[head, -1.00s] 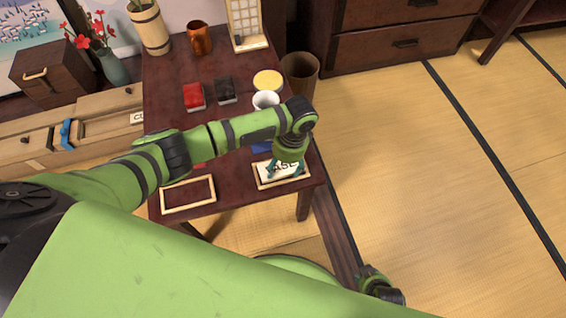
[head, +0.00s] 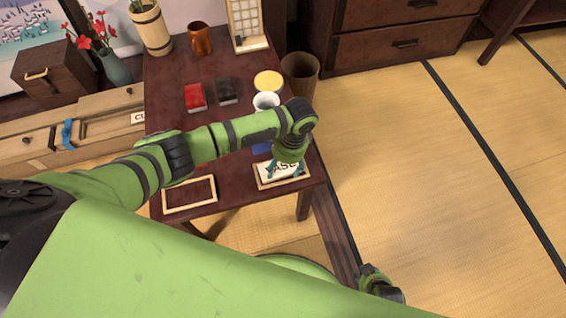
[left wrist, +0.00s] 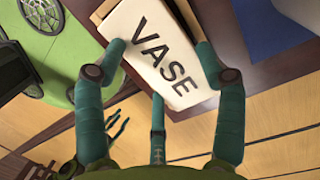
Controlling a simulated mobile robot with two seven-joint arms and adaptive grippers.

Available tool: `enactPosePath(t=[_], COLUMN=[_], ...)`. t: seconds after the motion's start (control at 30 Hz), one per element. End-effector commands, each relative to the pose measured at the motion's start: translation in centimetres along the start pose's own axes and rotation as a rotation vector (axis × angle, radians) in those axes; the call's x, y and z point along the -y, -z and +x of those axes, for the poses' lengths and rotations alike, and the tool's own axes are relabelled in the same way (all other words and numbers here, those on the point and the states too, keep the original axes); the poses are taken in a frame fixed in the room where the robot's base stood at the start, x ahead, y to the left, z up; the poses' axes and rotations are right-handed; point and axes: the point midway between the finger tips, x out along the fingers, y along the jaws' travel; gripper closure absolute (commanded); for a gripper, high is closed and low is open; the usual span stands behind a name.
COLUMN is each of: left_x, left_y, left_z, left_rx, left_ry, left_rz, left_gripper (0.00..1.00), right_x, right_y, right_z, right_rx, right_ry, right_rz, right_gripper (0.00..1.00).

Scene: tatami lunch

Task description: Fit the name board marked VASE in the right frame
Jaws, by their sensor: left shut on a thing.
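The white board (left wrist: 168,62) marked VASE is gripped by my left gripper (left wrist: 158,88), whose teal fingers close on its sides. In the head view the left gripper (head: 286,168) holds the board (head: 275,172) at the right frame (head: 262,184), near the table's front right corner. Wooden rims of the right frame (left wrist: 207,60) show beside and behind the board in the left wrist view. I cannot tell whether the board sits flush inside.
The empty left frame (head: 190,208) lies on the dark table (head: 235,195). Red (head: 195,97) and black (head: 227,91) blocks, a white cup (head: 266,100), a yellow-topped item (head: 268,80) and a copper mug (head: 200,39) stand farther back. Tatami floor is open to the right.

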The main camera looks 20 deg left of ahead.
Motion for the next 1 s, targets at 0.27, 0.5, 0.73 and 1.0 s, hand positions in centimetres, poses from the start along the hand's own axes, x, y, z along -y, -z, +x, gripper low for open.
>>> enactPosePath(t=[0.27,0.5,0.73,1.0], left_x=[-0.02,-0.02,-0.03,-0.02], left_y=[0.04,0.05,0.12,0.22], left_z=[0.0,-0.01,0.25,0.65], left_rx=[-0.001,-0.001,-0.002,-0.002], left_ry=[0.0,0.0,0.0,-0.001], left_rz=[0.001,0.001,0.001,0.002], left_gripper=[0.73,0.73,0.73,0.73], right_x=[0.0,0.0,-0.01,-0.02], right_y=[0.06,0.06,0.07,0.09], right_z=[-0.18,-0.18,-0.22,-0.27], right_rx=[0.0,0.0,0.0,0.0], right_ry=[0.0,0.0,0.0,0.0], right_rz=[0.0,0.0,0.0,0.0], right_gripper=[0.6,0.6,0.6,0.6])
